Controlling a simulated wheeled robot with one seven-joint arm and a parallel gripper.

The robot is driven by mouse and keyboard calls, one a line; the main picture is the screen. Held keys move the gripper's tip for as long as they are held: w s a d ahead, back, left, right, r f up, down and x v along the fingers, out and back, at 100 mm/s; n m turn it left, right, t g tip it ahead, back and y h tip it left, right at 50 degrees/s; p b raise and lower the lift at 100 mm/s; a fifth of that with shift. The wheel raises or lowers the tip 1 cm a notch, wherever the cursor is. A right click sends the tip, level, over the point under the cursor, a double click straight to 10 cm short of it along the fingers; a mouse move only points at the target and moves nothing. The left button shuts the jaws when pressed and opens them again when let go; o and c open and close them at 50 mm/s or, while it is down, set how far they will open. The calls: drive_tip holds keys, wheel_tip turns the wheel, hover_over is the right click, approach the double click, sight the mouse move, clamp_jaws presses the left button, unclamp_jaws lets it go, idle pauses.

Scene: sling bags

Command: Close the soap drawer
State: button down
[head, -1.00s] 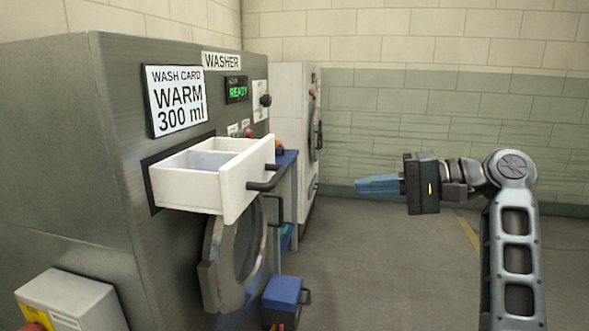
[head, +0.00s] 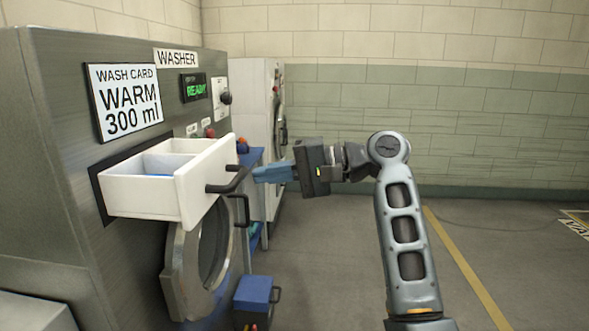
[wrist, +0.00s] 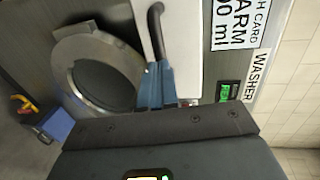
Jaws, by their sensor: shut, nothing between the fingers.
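The white soap drawer (head: 150,208) stands pulled out of the front of the grey washer (head: 60,255). It has compartments, and some blue shows inside one of them. Its dark bar handle (head: 230,182) sticks out from the drawer front, which also shows in the wrist view (wrist: 148,30). My gripper (head: 256,174) is shut and empty, its blue fingers pointing left at the handle. In the head view the fingertips are just right of the handle; I cannot tell whether they touch. In the wrist view the blue fingers (wrist: 155,88) overlap the handle's end.
The round washer door (head: 180,270) is below the drawer. A blue box (head: 256,291) stands on the floor, and a blue cart (head: 250,158) and a white machine (head: 250,90) are behind. The floor to the right is clear.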

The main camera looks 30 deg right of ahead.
drive_tip(key=shift+x, duration=0.9)
drive_tip(key=shift+w+a, duration=0.2)
drive_tip(key=shift+a, duration=0.15)
drive_tip(key=p+x, duration=0.1)
drive_tip(key=x, duration=0.3)
drive_tip(key=r+x, duration=0.1)
drive_tip(key=x, duration=0.3)
drive_tip(key=r+p+x, duration=0.1)
drive_tip(key=x, duration=0.4)
drive_tip(key=shift+w+a+r+p, duration=0.15)
drive_tip(key=shift+r+p, duration=0.15)
drive_tip(key=shift+a, duration=0.2)
